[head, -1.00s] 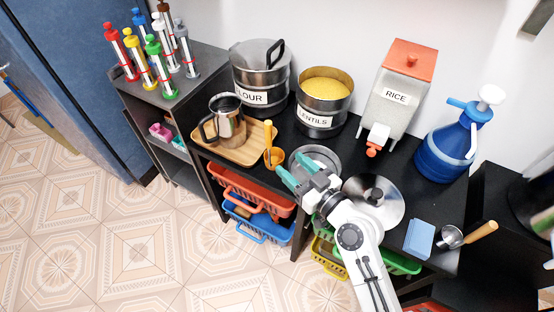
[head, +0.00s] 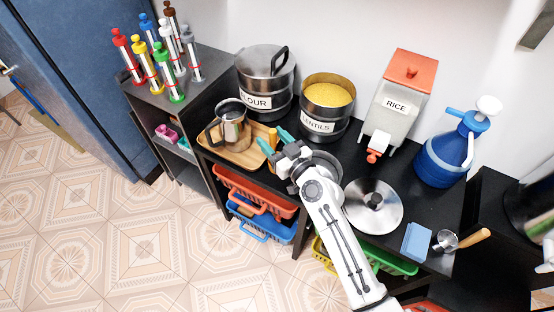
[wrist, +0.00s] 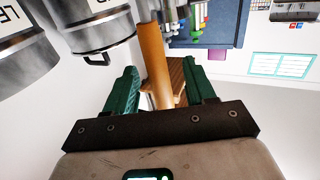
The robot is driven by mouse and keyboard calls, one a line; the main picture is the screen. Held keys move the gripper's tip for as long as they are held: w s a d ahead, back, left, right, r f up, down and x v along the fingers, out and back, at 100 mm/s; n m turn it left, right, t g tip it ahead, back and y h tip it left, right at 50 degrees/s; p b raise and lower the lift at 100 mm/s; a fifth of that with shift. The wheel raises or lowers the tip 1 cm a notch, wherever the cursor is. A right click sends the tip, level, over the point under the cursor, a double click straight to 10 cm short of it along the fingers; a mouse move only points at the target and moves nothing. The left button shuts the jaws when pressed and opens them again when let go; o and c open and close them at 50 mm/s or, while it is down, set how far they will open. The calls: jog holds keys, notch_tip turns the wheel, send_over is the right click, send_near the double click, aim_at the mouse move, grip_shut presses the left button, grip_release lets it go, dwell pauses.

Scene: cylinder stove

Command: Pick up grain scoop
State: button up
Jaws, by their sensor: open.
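An orange-brown scoop (head: 272,133) stands with its handle up at the right end of the wooden tray; its bowl is hidden behind my gripper in the head view. The handle (wrist: 154,55) also shows in the wrist view, rising between the two green fingers. My gripper (head: 274,140) is open, with one finger on each side of the handle. In the wrist view my gripper (wrist: 161,88) shows gaps beside the handle, so I see no grip on it. A second scoop-like tool (head: 462,239), metal with a wooden handle, lies at the right end of the black counter.
A metal jug (head: 233,125) stands on the wooden tray (head: 245,157). The flour pot (head: 262,80) and the lentils pot (head: 327,108) stand close behind my gripper. The rice dispenser (head: 398,95), a metal lid (head: 374,207) and a blue block (head: 416,241) are to the right.

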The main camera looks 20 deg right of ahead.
jog(key=shift+w, duration=0.1)
grip_shut()
dwell(0.5)
notch_tip(320, 180, up, 10)
jog(key=p, duration=0.3)
jog(key=shift+p, duration=0.4)
jog(key=c, duration=0.6)
grip_release()
grip_shut()
